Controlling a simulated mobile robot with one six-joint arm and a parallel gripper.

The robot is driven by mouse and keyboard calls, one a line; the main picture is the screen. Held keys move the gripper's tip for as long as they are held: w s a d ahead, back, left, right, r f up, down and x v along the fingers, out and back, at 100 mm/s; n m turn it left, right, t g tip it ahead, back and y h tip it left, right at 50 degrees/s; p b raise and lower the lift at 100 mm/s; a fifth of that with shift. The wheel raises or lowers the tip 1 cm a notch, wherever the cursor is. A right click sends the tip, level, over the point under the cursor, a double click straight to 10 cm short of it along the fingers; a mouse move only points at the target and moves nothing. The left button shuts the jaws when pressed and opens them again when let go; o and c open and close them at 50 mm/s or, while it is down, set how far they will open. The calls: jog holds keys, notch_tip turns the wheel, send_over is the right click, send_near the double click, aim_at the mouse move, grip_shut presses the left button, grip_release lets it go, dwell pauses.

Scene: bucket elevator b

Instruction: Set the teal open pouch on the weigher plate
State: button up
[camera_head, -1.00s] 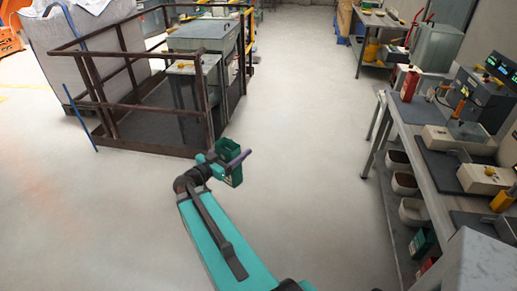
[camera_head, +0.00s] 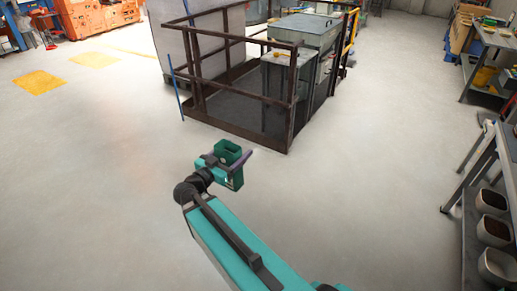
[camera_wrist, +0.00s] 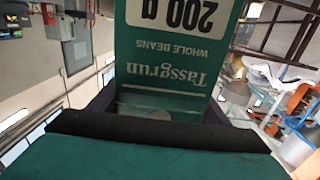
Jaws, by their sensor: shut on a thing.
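The teal open pouch (camera_head: 229,151) is in my gripper (camera_head: 236,165), held out in front of me above bare floor in the head view. Its dark open mouth faces up and it looks roughly upright. In the wrist view the pouch (camera_wrist: 165,60) fills the upper middle, with a white "200 g" label and "Tassgrun whole beans" print reading upside down. The gripper is shut on it, with a finger on each side. I cannot pick out the weigher plate in either view.
A brown railing (camera_head: 290,100) encloses a grey bin (camera_head: 303,32) and a small grey stand (camera_head: 285,58) ahead. A bench with several tubs (camera_head: 495,230) below it is cut off at the right edge. Open floor (camera_head: 380,170) lies between them.

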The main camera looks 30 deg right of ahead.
jog(key=w+a+n+t+y+b, duration=0.2)
jog(key=a+t, duration=0.3)
jog(key=a, duration=1.5)
jog(key=shift+w+a+f+n+y, duration=0.2)
jog(key=shift+f+n+y, duration=0.25)
jog(key=shift+n, duration=0.35)
jog(key=shift+s+d, duration=0.1)
